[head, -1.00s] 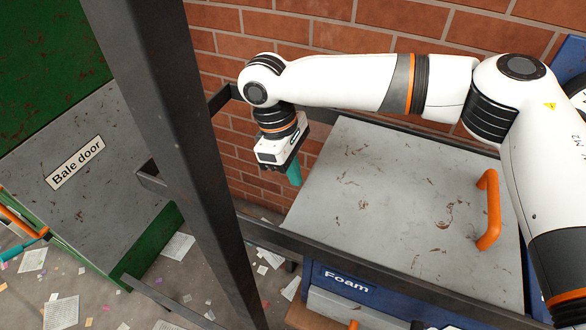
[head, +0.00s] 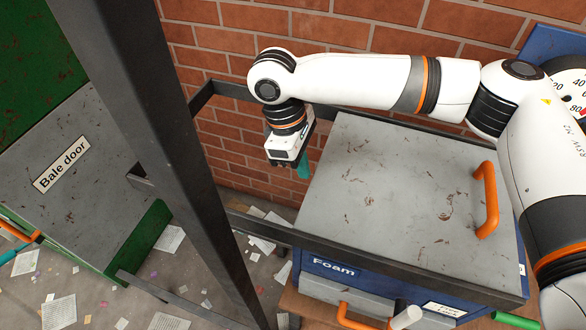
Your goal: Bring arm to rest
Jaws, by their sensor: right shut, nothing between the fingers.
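My right arm comes in from the right in the head view and reaches left above a blue bin with a scuffed grey lid. My right gripper (head: 303,168) hangs at its end, pointing down, beside the left edge of the lid. Its teal fingers are together with nothing between them, and they are partly hidden behind the gripper body. My left gripper does not show.
The bin labelled Foam (head: 333,267) has a grey lid (head: 400,200) with an orange handle (head: 489,200). A dark metal post (head: 165,130) and rails stand left of it. A green machine with a Bale door panel (head: 75,190) is at the left. Paper scraps litter the floor.

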